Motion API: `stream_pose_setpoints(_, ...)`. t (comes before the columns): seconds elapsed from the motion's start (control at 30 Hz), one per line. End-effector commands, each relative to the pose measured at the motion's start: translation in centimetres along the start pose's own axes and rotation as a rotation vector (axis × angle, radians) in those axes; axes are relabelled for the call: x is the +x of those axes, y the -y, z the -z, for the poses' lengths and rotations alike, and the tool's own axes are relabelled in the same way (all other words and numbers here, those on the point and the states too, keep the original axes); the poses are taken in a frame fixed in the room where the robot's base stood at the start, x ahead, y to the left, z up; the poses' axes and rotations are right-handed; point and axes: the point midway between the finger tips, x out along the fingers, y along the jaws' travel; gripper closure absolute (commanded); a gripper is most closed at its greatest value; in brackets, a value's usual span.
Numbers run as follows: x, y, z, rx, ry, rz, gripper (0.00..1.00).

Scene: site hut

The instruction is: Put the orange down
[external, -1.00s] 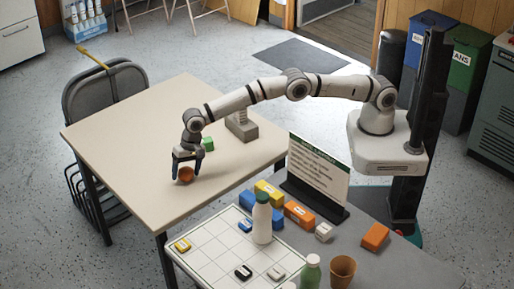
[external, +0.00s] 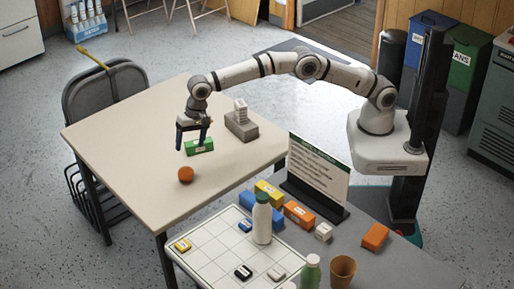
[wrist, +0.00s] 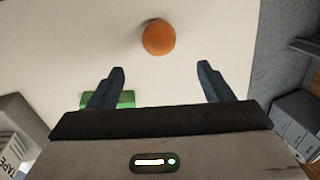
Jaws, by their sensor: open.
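The orange (external: 186,174) rests on the bare beige table (external: 125,160), near its front part. It also shows in the wrist view (wrist: 159,37), beyond and between my fingertips, with nothing touching it. My gripper (external: 192,149) is open and empty, raised above the table a little behind the orange. In the wrist view its two fingers (wrist: 162,72) stand wide apart.
A green box (external: 200,147) lies on the table close behind my gripper. A grey block with a white labelled item (external: 240,122) stands farther right. A second table holds a sign (external: 319,172), a white bottle (external: 262,218), a gridded board (external: 215,251) and several small boxes.

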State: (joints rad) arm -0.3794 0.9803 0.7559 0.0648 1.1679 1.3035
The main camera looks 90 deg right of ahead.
Motion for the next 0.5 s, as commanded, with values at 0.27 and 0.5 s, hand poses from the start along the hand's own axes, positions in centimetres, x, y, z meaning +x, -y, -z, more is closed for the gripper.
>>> stream_pose_setpoints(0.27, -4.3, -2.4, 1.9, -0.074, -0.014, -0.002, 0.27)
stream_pose_setpoints(0.5, -12.9, -10.9, 4.7, -0.271, -0.041, -0.019, 0.27)
